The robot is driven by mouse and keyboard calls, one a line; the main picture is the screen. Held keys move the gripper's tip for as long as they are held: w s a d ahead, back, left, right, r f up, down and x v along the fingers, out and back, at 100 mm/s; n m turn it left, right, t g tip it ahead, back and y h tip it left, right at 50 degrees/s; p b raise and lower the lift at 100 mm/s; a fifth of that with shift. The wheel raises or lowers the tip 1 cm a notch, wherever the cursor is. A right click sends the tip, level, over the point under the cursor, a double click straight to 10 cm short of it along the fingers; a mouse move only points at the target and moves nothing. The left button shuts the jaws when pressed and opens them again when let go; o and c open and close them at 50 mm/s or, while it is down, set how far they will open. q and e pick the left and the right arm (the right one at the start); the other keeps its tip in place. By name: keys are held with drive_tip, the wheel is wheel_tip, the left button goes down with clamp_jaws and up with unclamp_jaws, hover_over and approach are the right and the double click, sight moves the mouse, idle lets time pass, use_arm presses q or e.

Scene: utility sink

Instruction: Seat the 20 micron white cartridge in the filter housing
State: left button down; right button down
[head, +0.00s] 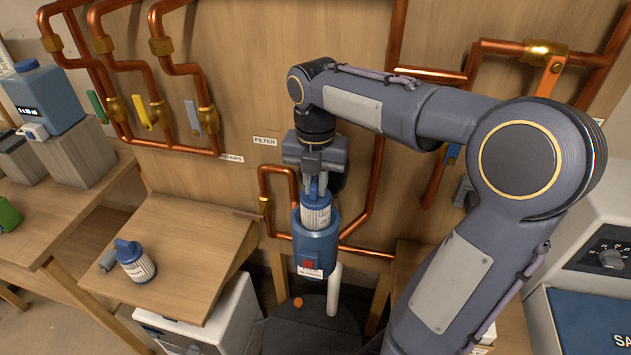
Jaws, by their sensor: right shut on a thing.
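A white cartridge with a blue top (316,213) is upright in my right gripper (316,180), which is shut on its blue top. The gripper points straight down. The cartridge's lower end is at the mouth of the blue filter housing (315,247), with the housing's rim around it. A second white cartridge with a blue cap (135,264) stands on the wooden bench at left. My left gripper is not in view.
Copper pipes (373,195) run close around the housing on the back panel, under a FILTER label (265,141). A white upright tube (334,290) stands below it. The wooden bench (200,235) has clear room. A white appliance (590,260) stands at right.

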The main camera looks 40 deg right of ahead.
drive_tip(key=shift+f+b, duration=0.35)
drive_tip(key=shift+f, duration=0.25)
drive_tip(key=c, duration=1.4)
unclamp_jaws()
drive_tip(key=shift+r, duration=0.25)
wheel_tip(320, 180, up, 13)
drive_tip(key=p, duration=0.2)
drive_tip(key=s+a+f+m+t+y, duration=0.2)
drive_tip(key=s+a+f+m, duration=0.3)
drive_tip(key=m, duration=0.8)
drive_tip(key=s+a+f+m+t+y, duration=0.1)
drive_tip(key=s+a+f+m+t, duration=0.2)
drive_tip(key=m, duration=1.1)
drive_tip(key=s+a+f, duration=0.3)
drive_tip(key=s+f, duration=0.3)
drive_tip(key=f, duration=0.2)
drive_tip(key=shift+s+a+m+t+y, duration=0.3)
drive_tip(key=shift+s+y, duration=0.1)
